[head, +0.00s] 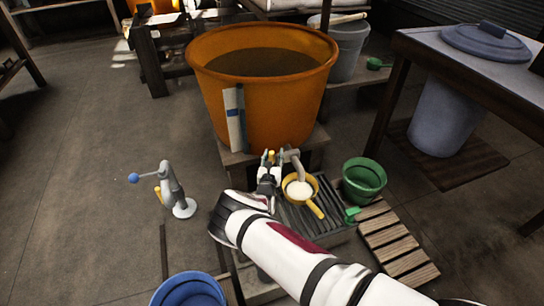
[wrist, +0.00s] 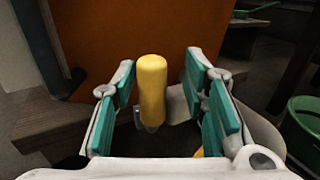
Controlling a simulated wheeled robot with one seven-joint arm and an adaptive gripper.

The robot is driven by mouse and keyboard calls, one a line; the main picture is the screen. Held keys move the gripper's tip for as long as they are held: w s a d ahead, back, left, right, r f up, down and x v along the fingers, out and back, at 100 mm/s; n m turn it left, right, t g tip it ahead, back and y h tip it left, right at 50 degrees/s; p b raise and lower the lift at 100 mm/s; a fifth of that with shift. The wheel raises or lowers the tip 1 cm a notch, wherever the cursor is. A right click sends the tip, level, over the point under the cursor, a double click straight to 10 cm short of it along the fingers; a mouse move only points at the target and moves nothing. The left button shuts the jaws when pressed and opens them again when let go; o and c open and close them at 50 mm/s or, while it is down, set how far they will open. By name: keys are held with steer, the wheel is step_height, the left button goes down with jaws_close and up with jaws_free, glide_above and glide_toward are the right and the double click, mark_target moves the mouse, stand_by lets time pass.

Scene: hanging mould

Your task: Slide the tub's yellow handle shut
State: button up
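The large orange tub (head: 262,75) holds dark contents and stands on a wooden stand in the head view. Its yellow handle (wrist: 151,88) stands upright in the wrist view, and its tip shows as a small yellow spot (head: 270,155) in the head view. My gripper (head: 268,170) is at the tub's lower front. In the wrist view my gripper (wrist: 160,100) is open, with one teal-padded finger on each side of the handle and gaps on both sides. A grey spout (head: 294,160) sits just right of the handle.
A yellow pan (head: 302,190) with white contents sits under the spout on a dark slatted rack. A green bucket (head: 364,179) and wooden slats (head: 398,240) are to the right. A grey hand pump (head: 173,190) and blue bucket (head: 188,291) are left of my arm.

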steer(key=shift+a, duration=0.1)
steer(key=s+a, duration=0.1)
steer(key=s, duration=1.1)
steer(key=shift+a, duration=0.4)
steer(key=shift+w, duration=0.1)
